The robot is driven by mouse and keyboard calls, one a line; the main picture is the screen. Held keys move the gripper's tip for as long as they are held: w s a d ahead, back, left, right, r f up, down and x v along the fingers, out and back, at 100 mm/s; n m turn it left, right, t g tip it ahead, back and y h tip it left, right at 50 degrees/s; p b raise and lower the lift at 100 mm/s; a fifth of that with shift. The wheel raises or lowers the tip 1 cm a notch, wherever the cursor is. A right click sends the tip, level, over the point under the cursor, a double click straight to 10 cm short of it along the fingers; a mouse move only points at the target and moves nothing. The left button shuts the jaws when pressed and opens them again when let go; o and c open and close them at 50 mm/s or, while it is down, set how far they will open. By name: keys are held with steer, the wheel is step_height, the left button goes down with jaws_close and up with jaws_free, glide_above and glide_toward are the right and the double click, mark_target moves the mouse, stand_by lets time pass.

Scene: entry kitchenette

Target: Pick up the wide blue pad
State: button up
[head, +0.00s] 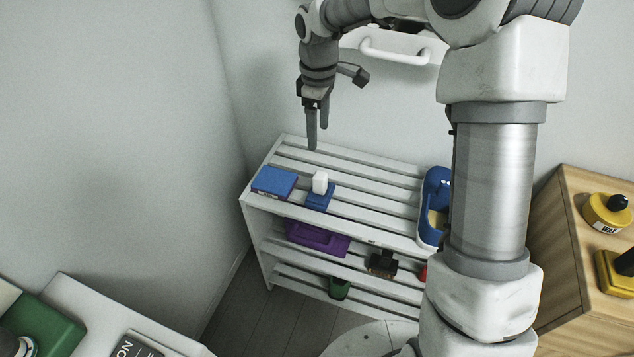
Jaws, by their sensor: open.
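A wide, flat blue pad (273,180) lies on the top shelf of the white slatted rack (385,198), at its left end. Close to its right is a smaller blue piece (319,201) with a white block (320,182) on it. My gripper (318,138) points down near the back edge of the rack's top, behind and to the right of the wide blue pad and apart from it. It is open with nothing seen in it. Its fingers are seen nearly edge-on.
A blue and yellow object (433,207) stands at the rack's right end, partly hidden by my arm. Lower shelves hold a purple case (318,238), a dark brown item (382,263) and a green item (339,288). Walls stand close at left and behind. A wooden cabinet (575,262) is at right.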

mark_target(320, 174)
step_height(320, 174, down, 12)
steer(key=b, duration=0.3)
steer(key=shift+w+f, duration=0.1)
steer(key=shift+f, duration=0.15)
steer(key=f, duration=0.1)
steer(key=f+b, duration=0.1)
steer(key=f, duration=0.1)
steer(key=f+b, duration=0.1)
steer(key=f, duration=0.1)
steer(key=shift+d+f, duration=0.1)
steer(key=shift+d, duration=0.15)
jaws_close()
